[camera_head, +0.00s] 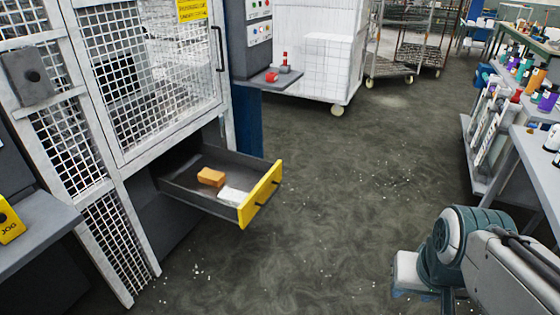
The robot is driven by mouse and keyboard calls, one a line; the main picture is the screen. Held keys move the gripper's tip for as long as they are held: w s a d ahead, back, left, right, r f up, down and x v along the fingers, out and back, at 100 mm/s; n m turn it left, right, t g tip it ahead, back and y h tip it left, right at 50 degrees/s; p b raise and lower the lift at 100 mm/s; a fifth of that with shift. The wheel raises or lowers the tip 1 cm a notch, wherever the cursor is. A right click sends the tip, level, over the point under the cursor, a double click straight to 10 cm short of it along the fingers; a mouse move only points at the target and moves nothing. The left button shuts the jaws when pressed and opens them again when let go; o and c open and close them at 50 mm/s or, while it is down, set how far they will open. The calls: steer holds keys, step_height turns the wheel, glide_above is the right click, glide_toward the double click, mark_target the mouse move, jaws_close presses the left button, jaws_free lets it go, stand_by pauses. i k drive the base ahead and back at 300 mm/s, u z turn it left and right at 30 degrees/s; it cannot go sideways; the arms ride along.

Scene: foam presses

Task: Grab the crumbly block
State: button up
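An open dark grey drawer (185,182) with a yellow front (260,194) sticks out from the press cabinet at left centre. An orange-brown block (211,177) lies inside it, towards the back. A white flat piece (234,195) lies in the drawer beside it, close to the yellow front. I cannot tell from this view which of the two is crumbly. My arm shows at the lower right, well apart from the drawer. My gripper's fingers are not visible.
A white mesh cabinet door (150,80) stands above the drawer. A small shelf with a red button (271,77) juts out behind it. A workbench with bottles (545,95) lines the right side. The middle floor (350,190) is open, with scattered white crumbs.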

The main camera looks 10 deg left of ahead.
mark_target(233, 197)
steer(key=z, duration=0.1)
steer(key=i, duration=1.55)
steer(key=u, duration=0.9)
steer(key=i, duration=1.3)
steer(key=u, duration=1.2)
steer(key=i, duration=0.25)
steer(key=u, duration=0.05)
